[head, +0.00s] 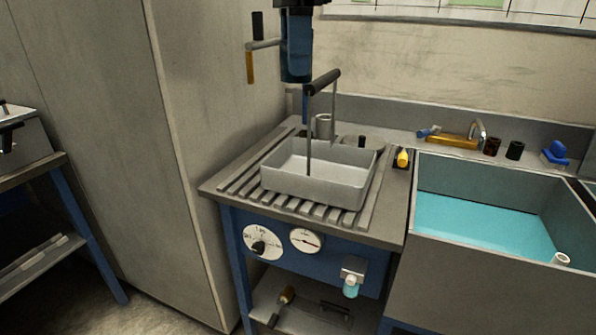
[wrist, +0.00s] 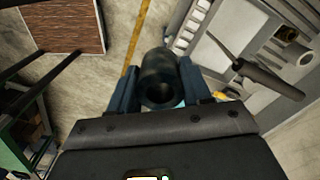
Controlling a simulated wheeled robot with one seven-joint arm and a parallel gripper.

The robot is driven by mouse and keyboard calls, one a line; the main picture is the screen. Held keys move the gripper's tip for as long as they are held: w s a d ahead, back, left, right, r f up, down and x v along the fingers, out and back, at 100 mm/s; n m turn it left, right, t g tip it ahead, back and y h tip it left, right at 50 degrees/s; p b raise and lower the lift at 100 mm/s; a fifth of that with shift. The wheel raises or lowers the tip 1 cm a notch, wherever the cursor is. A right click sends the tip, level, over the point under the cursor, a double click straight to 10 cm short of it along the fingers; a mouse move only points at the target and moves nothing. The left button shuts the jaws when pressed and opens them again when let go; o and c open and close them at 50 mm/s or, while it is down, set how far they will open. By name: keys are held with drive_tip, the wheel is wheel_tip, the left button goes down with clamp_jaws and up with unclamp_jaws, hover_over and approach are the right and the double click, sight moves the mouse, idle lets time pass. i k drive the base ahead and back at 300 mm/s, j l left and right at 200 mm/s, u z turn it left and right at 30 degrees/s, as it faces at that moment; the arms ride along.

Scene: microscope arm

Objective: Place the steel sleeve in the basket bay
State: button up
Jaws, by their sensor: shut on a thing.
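My gripper (wrist: 160,92) is shut on the steel sleeve (wrist: 158,75), a dark grey hollow cylinder seen in the wrist view. One blue finger lies on each side of it, and its open round end faces the camera. The basket (head: 313,185) is a pale grey open tray with a tall rod handle (head: 324,80) and a dark grip. It stands on the slatted bench top in the head view. Its handle also shows at the upper right of the wrist view (wrist: 270,80). My gripper is apart from the basket. I cannot make out separate bays.
A sink (head: 480,225) with blue-green liquid lies right of the bench. A grey cylinder (head: 323,126) stands behind the basket. A tall cabinet (head: 215,130) stands left.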

sight(302, 169)
drive_tip(key=i, duration=0.95)
